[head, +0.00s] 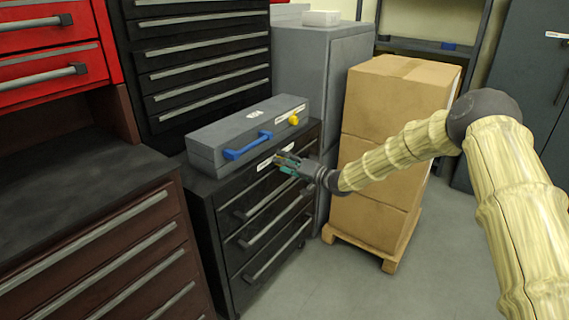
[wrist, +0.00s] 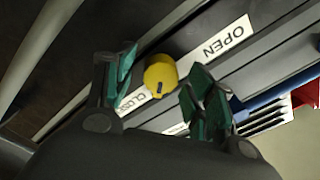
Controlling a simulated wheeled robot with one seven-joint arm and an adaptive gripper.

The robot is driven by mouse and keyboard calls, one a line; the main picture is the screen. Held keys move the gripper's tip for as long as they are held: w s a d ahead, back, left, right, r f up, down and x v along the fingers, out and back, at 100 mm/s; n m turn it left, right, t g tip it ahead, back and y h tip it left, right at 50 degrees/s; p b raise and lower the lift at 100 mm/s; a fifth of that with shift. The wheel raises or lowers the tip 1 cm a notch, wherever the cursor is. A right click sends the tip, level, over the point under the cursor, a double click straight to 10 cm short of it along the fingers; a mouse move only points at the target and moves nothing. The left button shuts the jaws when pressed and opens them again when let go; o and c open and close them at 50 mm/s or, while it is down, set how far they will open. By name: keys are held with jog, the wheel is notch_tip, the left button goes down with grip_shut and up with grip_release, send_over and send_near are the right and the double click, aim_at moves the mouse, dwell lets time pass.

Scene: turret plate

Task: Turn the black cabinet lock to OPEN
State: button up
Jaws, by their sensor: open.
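In the wrist view a round yellow lock knob (wrist: 160,78) with a small dark mark sits on a dark front. A white strip reading OPEN (wrist: 223,42) and CLOSED (wrist: 132,102) runs behind it. I cannot tell which word the mark points to. My gripper (wrist: 163,86) is open, its green-padded fingers on either side of the knob, with no clear contact. In the head view my gripper (head: 284,161) is at the upper front of the black cabinet (head: 222,208), by a white label (head: 265,163). The cabinet's lock is hidden there.
Stacked cardboard boxes (head: 385,145) on a pallet stand just right of my gripper. Open floor (head: 440,255) lies in front.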

jog(key=shift+c, duration=0.5)
jog(key=c, duration=1)
jog(key=shift+o, duration=0.2)
jog(key=n, duration=0.4)
jog(key=shift+n, duration=0.3)
jog(key=n+b, duration=0.1)
jog(key=n, duration=0.3)
jog(key=shift+n, duration=0.3)
jog(key=n+b, duration=0.1)
jog(key=n, duration=0.3)
jog(key=shift+s, duration=0.1)
jog(key=shift+n+b, duration=0.85)
jog(key=shift+n, duration=1.45)
